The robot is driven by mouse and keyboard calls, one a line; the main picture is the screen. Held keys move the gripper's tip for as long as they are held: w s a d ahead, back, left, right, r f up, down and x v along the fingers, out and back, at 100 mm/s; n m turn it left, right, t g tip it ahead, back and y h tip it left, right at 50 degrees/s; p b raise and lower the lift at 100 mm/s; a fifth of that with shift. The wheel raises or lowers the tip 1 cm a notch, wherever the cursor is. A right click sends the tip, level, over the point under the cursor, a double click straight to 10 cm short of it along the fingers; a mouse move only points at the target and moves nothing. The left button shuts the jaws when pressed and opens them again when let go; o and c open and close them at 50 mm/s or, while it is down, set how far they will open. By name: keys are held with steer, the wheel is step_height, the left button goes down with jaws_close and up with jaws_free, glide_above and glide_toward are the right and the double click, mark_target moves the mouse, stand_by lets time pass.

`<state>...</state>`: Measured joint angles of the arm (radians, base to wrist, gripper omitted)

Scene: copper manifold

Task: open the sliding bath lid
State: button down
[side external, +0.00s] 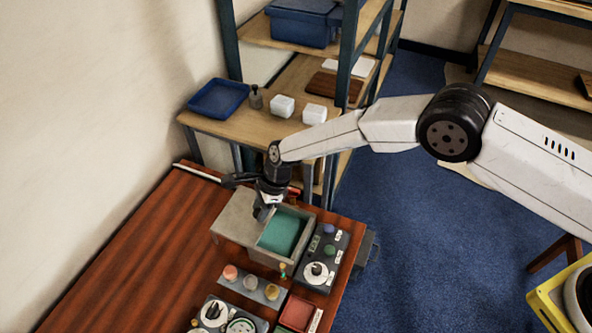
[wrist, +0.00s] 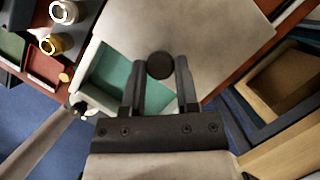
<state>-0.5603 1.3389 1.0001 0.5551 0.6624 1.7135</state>
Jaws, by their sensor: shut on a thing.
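The bath (side external: 267,257) is a grey box on the wooden table, with teal liquid or lining (side external: 283,233) showing inside. Its flat grey lid (side external: 235,214) lies to the left in the side view, leaving much of the bath uncovered. The lid fills the upper middle of the wrist view (wrist: 195,30), and the teal interior shows at its left (wrist: 118,72). My gripper (side external: 264,211) is low over the lid near its edge. In the wrist view my gripper's fingers (wrist: 160,66) are shut on a dark round knob (wrist: 160,65) on the lid.
A dark control box (side external: 325,255) with a dial stands right of the bath. A strip with small coloured pots (side external: 250,284) and a red tray (side external: 297,312) lie in front. A shelf unit (side external: 235,118) stands behind. The table's left side is clear.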

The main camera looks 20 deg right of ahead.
steer(key=shift+c, duration=1.8)
jaws_free()
steer(key=shift+r, duration=0.1)
steer(key=v, duration=0.7)
steer(key=shift+d+r, duration=0.2)
steer(key=shift+r, duration=0.05)
